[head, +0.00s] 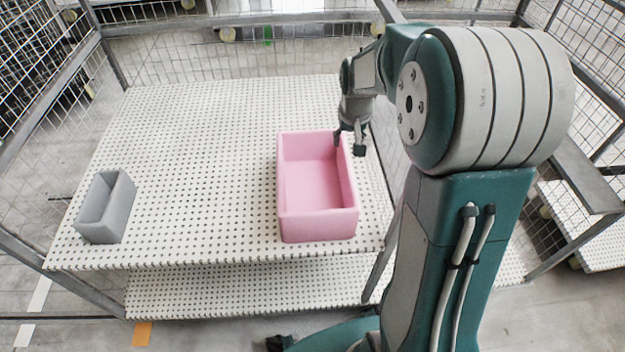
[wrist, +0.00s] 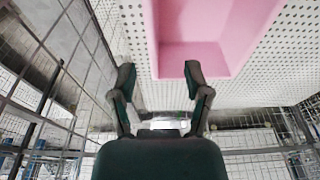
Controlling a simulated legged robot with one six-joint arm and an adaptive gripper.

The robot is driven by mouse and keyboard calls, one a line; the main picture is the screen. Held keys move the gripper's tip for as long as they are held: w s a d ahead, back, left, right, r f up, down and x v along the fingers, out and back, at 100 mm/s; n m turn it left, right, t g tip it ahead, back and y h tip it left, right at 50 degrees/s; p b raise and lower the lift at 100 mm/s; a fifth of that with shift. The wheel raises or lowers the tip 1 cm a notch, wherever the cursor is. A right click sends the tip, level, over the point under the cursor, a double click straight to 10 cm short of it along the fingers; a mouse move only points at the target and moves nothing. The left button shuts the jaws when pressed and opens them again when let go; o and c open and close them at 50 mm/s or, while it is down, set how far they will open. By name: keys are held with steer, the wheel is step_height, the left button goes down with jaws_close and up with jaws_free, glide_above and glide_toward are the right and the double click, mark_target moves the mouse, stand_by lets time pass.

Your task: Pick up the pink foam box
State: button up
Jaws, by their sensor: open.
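The pink foam box (head: 318,226) is an open-topped box standing upright on the perforated white shelf, right of its middle. It also shows at the top of the wrist view (wrist: 192,62), cut off by the picture edge. My gripper (head: 350,145) is at the box's right wall, near its far right corner. Nothing is held between the fingers. I cannot tell whether a finger touches the box wall.
A smaller grey open box (head: 106,207) stands at the left of the perforated shelf (head: 200,150). The shelf between the two boxes is clear. Wire mesh walls (head: 200,45) and metal rails enclose the shelf. A lower perforated shelf (head: 230,290) lies below.

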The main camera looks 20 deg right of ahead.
mark_target(349, 164)
steer(key=shift+g, duration=0.3)
steer(key=f, duration=0.3)
steer(key=w+d+f, duration=0.1)
steer(key=f, duration=0.1)
steer(key=w+f, duration=0.1)
steer(key=f, duration=0.2)
steer(key=shift+w+d+f, duration=0.2)
steer(key=shift+w+f, duration=0.05)
steer(key=shift+f, duration=0.1)
steer(key=f, duration=0.5)
steer(key=shift+d+f, duration=0.3)
steer(key=shift+f, duration=0.1)
jaws_close()
